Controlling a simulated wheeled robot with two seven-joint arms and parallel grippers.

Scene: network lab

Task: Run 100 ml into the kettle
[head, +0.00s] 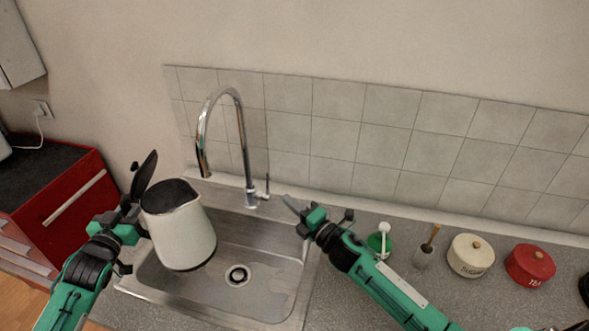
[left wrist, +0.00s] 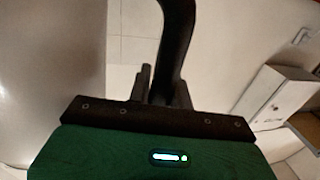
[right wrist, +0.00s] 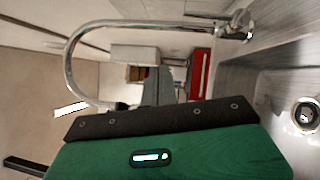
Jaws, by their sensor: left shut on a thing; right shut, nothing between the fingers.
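The white kettle (head: 183,240) hangs upright over the left part of the sink, its black lid (head: 146,173) tipped open. My left gripper (head: 132,216) is shut on its black handle, which also shows between the fingers in the left wrist view (left wrist: 177,35). The chrome tap (head: 237,110) arches up, and its outlet appears just above the kettle's right rim; depth is hard to judge. No water stream shows. The tap lever (head: 267,184) is at the base's right side. My right gripper (head: 290,203) is shut and empty, a little right of the lever, apart from it.
The steel sink (head: 225,292) has a drain (head: 237,275) on its floor. On the counter right of my right arm are a brush (head: 428,247), a sugar pot (head: 470,256) and a red tea pot (head: 530,264). A red cabinet (head: 75,205) stands at left.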

